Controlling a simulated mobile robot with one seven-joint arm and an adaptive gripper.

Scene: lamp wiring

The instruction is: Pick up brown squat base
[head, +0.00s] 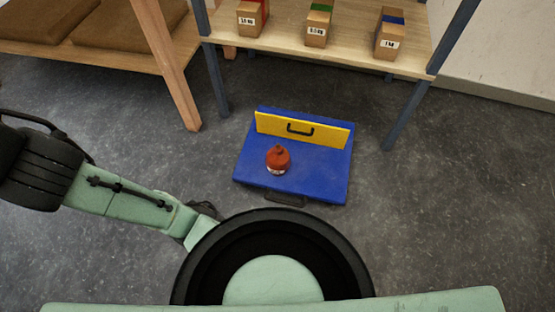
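A squat, round reddish-brown base (278,158) with a narrow knob on top stands upright on a blue board (318,182) on the floor. A pale label shows low on its front. My arm reaches in from the left. A small dark part at its far end, which looks like my gripper (206,209), shows just behind the black ring of my own body. It is left of and nearer than the blue board, apart from the base. Its fingers are mostly hidden, so I cannot tell if they are open or shut.
A yellow panel (301,131) with a black handle stands upright along the back of the board. A dark handle (285,199) is at the board's front edge. A shelf (345,57) with several labelled boxes stands behind. A wooden bench (110,55) is at upper left. Floor beside the board is clear.

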